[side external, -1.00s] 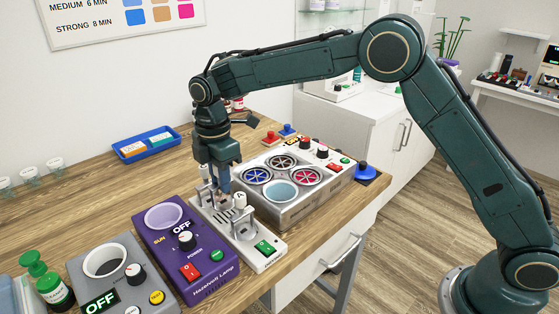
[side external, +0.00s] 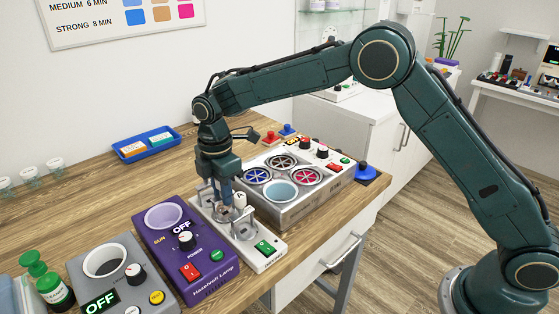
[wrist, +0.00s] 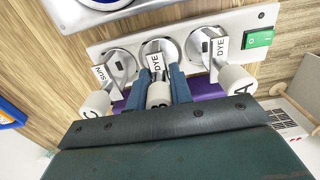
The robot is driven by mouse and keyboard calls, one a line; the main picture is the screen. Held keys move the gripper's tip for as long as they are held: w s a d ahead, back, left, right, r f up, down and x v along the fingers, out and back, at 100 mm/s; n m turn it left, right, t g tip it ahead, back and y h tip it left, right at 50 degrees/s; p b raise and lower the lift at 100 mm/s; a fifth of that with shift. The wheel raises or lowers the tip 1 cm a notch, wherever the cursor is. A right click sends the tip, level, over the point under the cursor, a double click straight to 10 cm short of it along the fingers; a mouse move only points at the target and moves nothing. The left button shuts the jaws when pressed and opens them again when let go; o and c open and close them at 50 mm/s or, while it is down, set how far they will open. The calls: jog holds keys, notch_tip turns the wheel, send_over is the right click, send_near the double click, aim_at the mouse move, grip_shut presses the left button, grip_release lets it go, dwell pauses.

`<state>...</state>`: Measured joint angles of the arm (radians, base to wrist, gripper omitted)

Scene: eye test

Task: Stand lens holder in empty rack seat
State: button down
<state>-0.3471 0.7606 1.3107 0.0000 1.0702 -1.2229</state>
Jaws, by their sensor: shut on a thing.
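My gripper (side external: 226,192) is shut on a lens holder with a white round cap marked B (wrist: 158,95). The holder's tag reads DYE, and its round metal part (wrist: 158,48) shows beyond my blue fingers (wrist: 160,82) in the wrist view. It is over the middle of the white rack (wrist: 238,27), between two other holders. The left one has cap C (wrist: 95,104) and a SUN tag; the right one has cap A (wrist: 237,80) and a DYE tag. The side view also shows the rack (side external: 250,259). Whether the held holder's foot touches its seat is hidden.
The purple lamp box (side external: 208,262) stands close left of the rack, and the steel unit with round wells (side external: 310,205) close right. A grey box (side external: 118,290) stands at the front left. A blue tray (side external: 146,146) lies at the back left, with bare wood around it.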

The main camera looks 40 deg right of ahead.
jog(key=shift+f, duration=0.25)
dwell(0.8)
jog(key=c, duration=0.8)
grip_release()
jog(key=shift+c, duration=0.2)
jog(key=shift+r, duration=3)
